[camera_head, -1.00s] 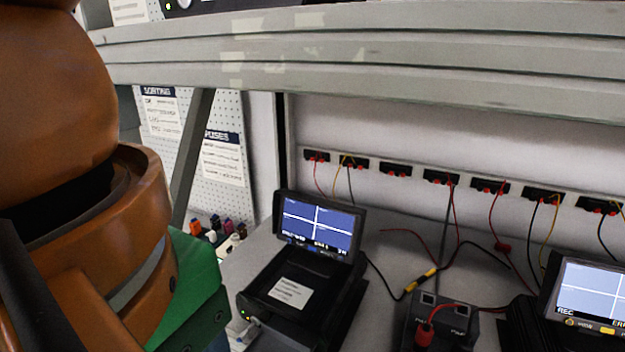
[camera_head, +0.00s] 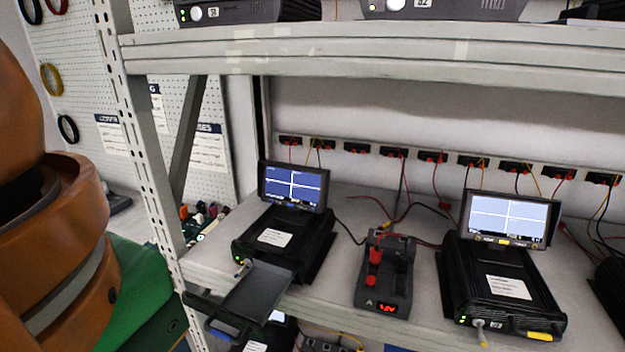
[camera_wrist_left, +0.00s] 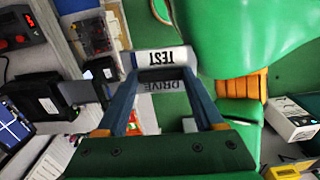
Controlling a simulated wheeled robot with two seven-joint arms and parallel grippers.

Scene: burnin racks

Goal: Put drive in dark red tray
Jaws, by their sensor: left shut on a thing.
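In the left wrist view my left gripper (camera_wrist_left: 163,76) has its two blue fingers closed on the drive (camera_wrist_left: 155,58), a pale piece with "TEST" and "DRIVE" printed on it. The drive sits at the fingertips, and part of it is hidden behind them. In the head view only the orange and green links of my left arm show at the left edge; the gripper and drive are not seen there. I cannot make out a dark red tray in either view. My right gripper is not in view.
A metal shelf (camera_head: 330,318) holds a left recorder (camera_head: 285,235) with a dark flat tray (camera_head: 257,290) sticking out in front, a red-lit dock (camera_head: 385,275) and a right recorder (camera_head: 505,275). A shelf upright (camera_head: 150,150) stands near my left arm. A white box (camera_wrist_left: 293,118) shows in the wrist view.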

